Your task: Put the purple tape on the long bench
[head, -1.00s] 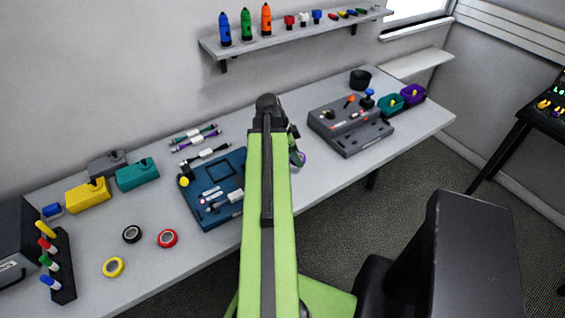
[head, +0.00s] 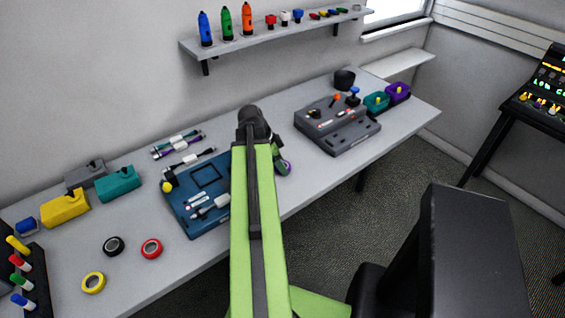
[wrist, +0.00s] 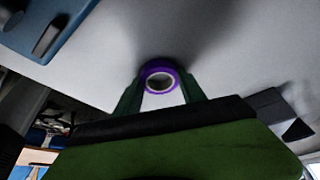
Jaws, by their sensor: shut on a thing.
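The purple tape (wrist: 145,73) is a small ring roll with a pale core. In the wrist view it sits between the fingertips of my gripper (wrist: 160,85), which is shut on it. In the head view my green arm hides most of the gripper, and a bit of the purple tape (head: 288,167) shows right of the arm. The long bench (head: 185,264) is the light grey table along the wall. The tape appears over the bench near its front edge; I cannot tell whether it touches the surface.
A blue tray (head: 187,218) with tools lies left of my arm. Black (head: 114,246), red (head: 151,249) and yellow (head: 93,283) tape rolls lie further left. A grey control box (head: 340,135) stands to the right. Bare bench lies between arm and box.

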